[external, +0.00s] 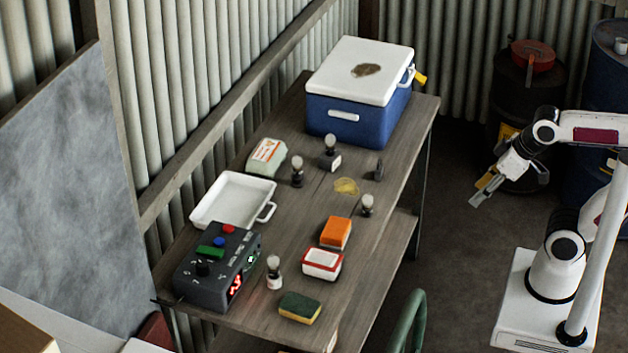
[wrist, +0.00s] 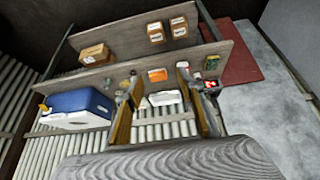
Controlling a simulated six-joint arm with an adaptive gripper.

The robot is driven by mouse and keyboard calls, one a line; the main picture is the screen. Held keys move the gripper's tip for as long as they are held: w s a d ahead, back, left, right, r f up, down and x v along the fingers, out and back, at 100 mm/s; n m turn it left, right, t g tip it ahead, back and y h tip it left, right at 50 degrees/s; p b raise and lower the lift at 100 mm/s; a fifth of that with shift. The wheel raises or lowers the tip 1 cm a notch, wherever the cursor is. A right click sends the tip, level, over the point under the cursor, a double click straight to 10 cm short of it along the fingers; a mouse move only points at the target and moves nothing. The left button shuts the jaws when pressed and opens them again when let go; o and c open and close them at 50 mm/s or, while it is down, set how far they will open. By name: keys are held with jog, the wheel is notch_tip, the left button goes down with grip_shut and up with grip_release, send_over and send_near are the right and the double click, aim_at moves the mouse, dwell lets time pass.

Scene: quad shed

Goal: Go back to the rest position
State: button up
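My gripper (external: 477,194) hangs in the air to the right of the workbench, above the floor, and nothing is in it. In the wrist view its two fingers (wrist: 157,84) stand wide apart, with the bench seen between and beyond them. My arm is bent, with the forearm raised and the gripper pointing down and to the left. The gripper touches nothing.
The wooden bench (external: 395,135) holds a blue cooler (external: 345,118), white tray (external: 222,212), dark control box (external: 205,275), orange block (external: 336,232), green sponge (external: 299,307) and several bulbs. Drums (external: 522,100) stand behind my arm. The floor between bench and base is clear.

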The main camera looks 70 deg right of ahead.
jog(key=shift+s+a+f, duration=0.25)
jog(key=shift+s+a, duration=0.05)
jog(key=shift+s, duration=0.25)
jog(key=shift+s+a+f, duration=0.2)
jog(key=shift+s+a, duration=0.05)
jog(key=shift+s, duration=0.3)
